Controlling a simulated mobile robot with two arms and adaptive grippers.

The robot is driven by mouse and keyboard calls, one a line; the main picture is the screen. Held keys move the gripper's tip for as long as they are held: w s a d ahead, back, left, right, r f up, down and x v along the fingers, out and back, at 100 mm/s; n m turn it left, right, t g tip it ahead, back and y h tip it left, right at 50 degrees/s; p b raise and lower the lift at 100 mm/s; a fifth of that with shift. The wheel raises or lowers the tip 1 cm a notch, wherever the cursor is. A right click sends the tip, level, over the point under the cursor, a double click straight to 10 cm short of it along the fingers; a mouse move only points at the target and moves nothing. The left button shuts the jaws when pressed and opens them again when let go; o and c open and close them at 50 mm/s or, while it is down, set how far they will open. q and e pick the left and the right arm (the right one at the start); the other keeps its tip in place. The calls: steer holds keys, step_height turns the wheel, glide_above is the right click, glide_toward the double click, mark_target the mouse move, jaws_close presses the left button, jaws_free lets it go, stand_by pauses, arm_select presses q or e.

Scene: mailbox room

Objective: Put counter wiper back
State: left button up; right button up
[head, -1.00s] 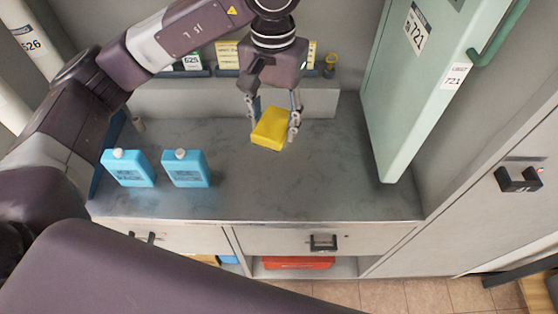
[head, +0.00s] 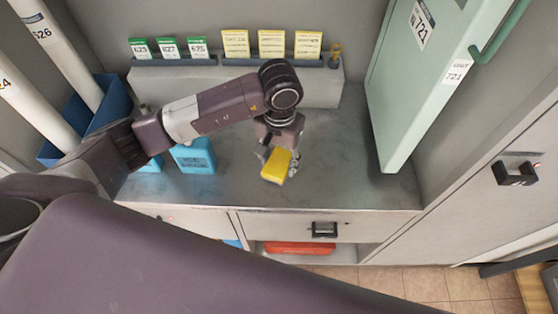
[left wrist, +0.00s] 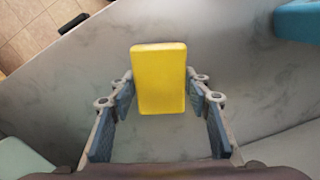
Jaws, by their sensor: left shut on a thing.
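The counter wiper, a plain yellow block (head: 275,168), is held by my left gripper (head: 278,161) over the grey marbled counter (head: 340,180), towards its front. In the left wrist view the yellow block (left wrist: 158,75) stands out beyond the two fingertips, which lie on either side of its near end. I cannot tell whether the block touches the counter. My right gripper is not in view.
Blue ice packs (head: 193,157) stand at the counter's left, partly behind my left arm. A back ledge (head: 230,88) carries green and yellow cards. A green door (head: 410,95) stands open at right. A red item (head: 300,248) lies on the shelf below.

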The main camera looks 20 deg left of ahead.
arm_select(q)
steer(key=shift+f, duration=0.55)
steer(key=shift+f+b, duration=0.2)
steer(key=shift+b, duration=0.1)
steer(key=o, duration=1)
steer(key=shift+r, duration=0.1)
steer(key=shift+o, duration=0.2)
